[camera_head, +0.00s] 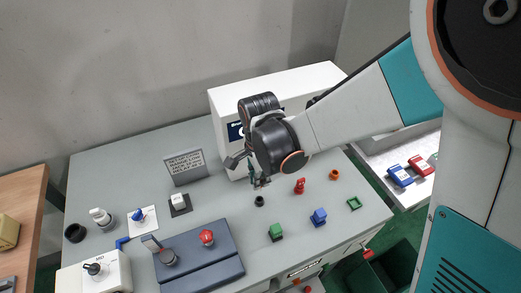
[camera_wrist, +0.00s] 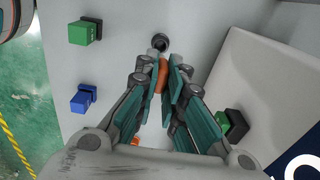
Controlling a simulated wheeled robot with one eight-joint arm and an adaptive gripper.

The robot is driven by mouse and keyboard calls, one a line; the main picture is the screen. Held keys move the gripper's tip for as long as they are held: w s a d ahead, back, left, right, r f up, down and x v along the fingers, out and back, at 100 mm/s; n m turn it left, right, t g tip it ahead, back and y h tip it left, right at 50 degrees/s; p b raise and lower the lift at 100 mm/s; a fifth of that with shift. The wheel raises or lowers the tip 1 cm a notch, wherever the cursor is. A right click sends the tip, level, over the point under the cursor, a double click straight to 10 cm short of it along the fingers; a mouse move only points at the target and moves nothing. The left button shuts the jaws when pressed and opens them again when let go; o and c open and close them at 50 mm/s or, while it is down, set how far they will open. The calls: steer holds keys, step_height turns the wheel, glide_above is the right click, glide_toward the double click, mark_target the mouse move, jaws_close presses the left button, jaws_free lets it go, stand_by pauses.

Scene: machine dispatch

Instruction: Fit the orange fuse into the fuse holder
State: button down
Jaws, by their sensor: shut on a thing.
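My gripper (camera_wrist: 166,76) is shut on the orange fuse (camera_wrist: 163,76), which shows as a narrow orange strip between the teal fingers in the wrist view. In the head view my gripper (camera_head: 260,182) points down over the table, and I cannot make out the fuse there. A small dark round socket, seemingly the fuse holder (camera_wrist: 160,41), lies just beyond the fingertips in the wrist view. In the head view this holder (camera_head: 259,201) stands on the table just below the gripper. The fuse appears apart from it; the exact height gap is unclear.
A green block (camera_head: 276,232) and a blue block (camera_head: 319,217) stand to the right of the holder. A red piece (camera_head: 299,185) and an orange piece (camera_head: 334,174) are nearby. A white box (camera_head: 321,76) stands behind my gripper; a sign (camera_head: 184,166) stands left.

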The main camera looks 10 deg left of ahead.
mark_target(260, 190)
steer(key=shift+f+b, duration=2.25)
steer(key=shift+f, duration=0.15)
steer(key=shift+f+b, duration=1.45)
steer(key=shift+b, duration=0.15)
steer(key=c, duration=1.2)
jaws_free()
steer(key=shift+r, duration=0.15)
steer(key=shift+r+p, duration=2.1)
steer(key=shift+r, duration=0.8)
